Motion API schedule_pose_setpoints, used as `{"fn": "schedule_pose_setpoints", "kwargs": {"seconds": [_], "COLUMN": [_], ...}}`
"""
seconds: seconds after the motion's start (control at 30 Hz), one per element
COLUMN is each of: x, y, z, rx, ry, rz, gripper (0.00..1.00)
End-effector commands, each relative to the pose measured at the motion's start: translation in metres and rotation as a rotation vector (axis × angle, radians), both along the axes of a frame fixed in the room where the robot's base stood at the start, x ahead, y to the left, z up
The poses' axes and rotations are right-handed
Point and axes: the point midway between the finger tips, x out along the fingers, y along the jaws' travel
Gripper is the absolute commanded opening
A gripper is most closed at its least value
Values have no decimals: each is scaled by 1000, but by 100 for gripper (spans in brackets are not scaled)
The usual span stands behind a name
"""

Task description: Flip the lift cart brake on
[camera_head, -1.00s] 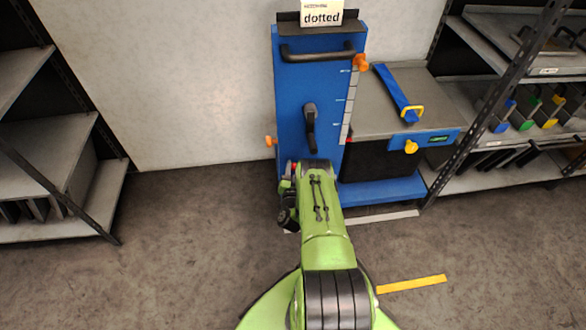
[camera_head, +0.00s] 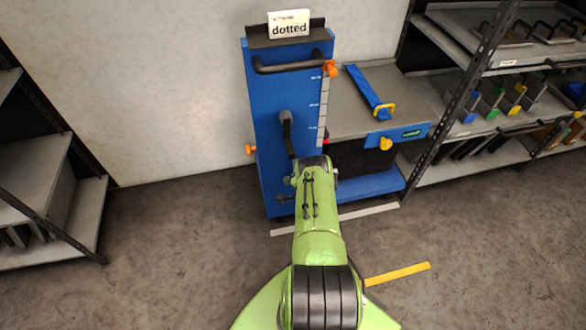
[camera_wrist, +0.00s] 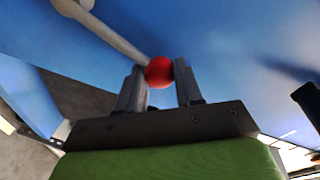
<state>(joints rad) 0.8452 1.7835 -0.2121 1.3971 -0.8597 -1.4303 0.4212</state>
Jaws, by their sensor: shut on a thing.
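The blue lift cart (camera_head: 270,110) stands against the wall in the head view, with a tall mast, a dark top bar handle (camera_head: 290,63) and a dark crank-like handle (camera_head: 288,132) on its face. In the wrist view a grey lever rod (camera_wrist: 115,38) runs from the upper left down to a red ball knob (camera_wrist: 159,71). My gripper (camera_wrist: 160,69) is shut on this knob, one finger on each side, in front of the blue panel.
A sign reading "dotted" (camera_head: 289,24) tops the mast. The cart's grey platform (camera_head: 345,112) carries a blue bar with a yellow end (camera_head: 372,92). Shelves stand left (camera_head: 40,200) and right (camera_head: 480,75).

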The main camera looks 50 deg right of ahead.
Motion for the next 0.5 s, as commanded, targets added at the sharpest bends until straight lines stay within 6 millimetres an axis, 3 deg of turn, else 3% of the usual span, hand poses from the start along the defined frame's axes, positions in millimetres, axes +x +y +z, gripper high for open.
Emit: {"fn": "schedule_pose_setpoints", "kwargs": {"seconds": [0.5], "x": [-9], "y": [-12], "z": [-9], "rx": [137], "ry": [-94], "rz": [0], "gripper": [0]}}
